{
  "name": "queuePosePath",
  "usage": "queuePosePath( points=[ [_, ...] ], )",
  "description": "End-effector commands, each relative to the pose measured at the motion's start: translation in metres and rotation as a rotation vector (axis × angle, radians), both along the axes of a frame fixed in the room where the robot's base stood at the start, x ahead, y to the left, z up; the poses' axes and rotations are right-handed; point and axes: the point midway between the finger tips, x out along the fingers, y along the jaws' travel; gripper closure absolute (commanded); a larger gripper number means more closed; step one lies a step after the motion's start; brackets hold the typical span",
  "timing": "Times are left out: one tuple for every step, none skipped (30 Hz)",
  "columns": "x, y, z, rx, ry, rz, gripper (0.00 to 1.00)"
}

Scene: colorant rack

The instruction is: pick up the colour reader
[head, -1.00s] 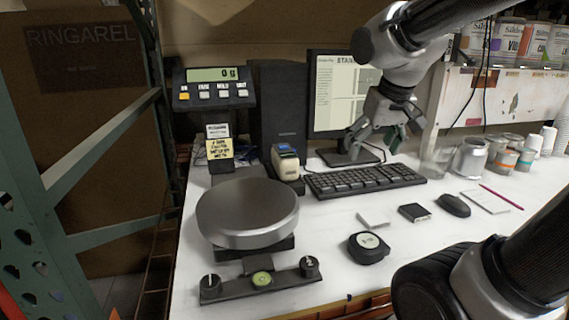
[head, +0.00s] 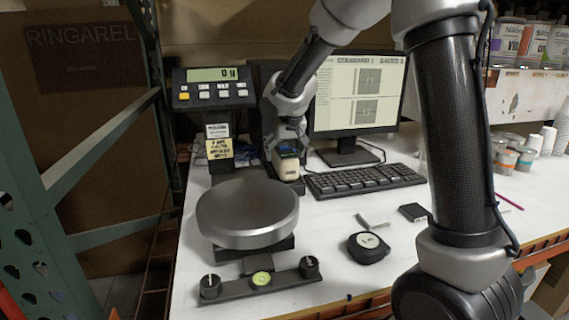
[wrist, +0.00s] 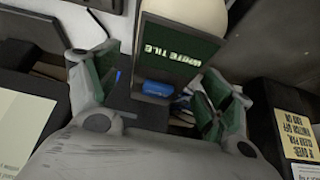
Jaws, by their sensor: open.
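The colour reader (head: 287,165) is a small cream device with a dark screen and blue trim. It stands upright at the back of the bench, between the scale and the keyboard. In the wrist view its dark green screen (wrist: 182,55) reads "WHITE TILE", with a blue part (wrist: 158,89) below it and the cream body beyond. My gripper (head: 288,136) is open right at the reader's top. In the wrist view my gripper (wrist: 162,82) has its green-padded fingers spread, one on each side of the reader, apart from it. The reader's lower part is hidden in the wrist view.
The scale's round pan (head: 247,213) and its display (head: 213,88) stand to the left. The keyboard (head: 365,180) and monitor (head: 357,95) are to the right. A yellow-noted post (wrist: 295,135) is close on the right in the wrist view.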

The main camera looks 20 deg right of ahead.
Motion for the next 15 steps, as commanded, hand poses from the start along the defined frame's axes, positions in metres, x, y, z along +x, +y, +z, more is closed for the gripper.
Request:
queuePosePath(
  points=[
    [0.004, 0.000, -0.009, -0.002, 0.004, -0.001, 0.20],
    [0.007, 0.000, -0.013, 0.000, 0.004, -0.001, 0.20],
    [0.010, 0.000, -0.018, -0.002, 0.003, 0.000, 0.20],
    [0.012, 0.000, -0.022, -0.002, 0.004, -0.001, 0.20],
    [0.014, 0.000, -0.025, 0.000, 0.003, -0.001, 0.20],
    [0.016, 0.000, -0.027, -0.001, 0.002, 0.000, 0.20],
    [0.017, 0.000, -0.029, -0.001, 0.001, 0.000, 0.20],
    [0.017, 0.000, -0.030, -0.001, 0.002, 0.000, 0.20],
    [0.018, 0.000, -0.031, -0.001, 0.001, 0.000, 0.20],
    [0.018, 0.000, -0.031, 0.000, 0.001, 0.000, 0.20],
    [0.018, 0.000, -0.031, 0.000, 0.001, -0.001, 0.20],
    [0.018, 0.000, -0.031, 0.000, 0.001, -0.001, 0.20],
    [0.018, 0.000, -0.031, 0.000, 0.001, -0.001, 0.20],
    [0.018, 0.000, -0.031, 0.000, 0.001, -0.001, 0.20],
    [0.018, 0.000, -0.031, 0.000, 0.001, 0.000, 0.23]
  ],
)
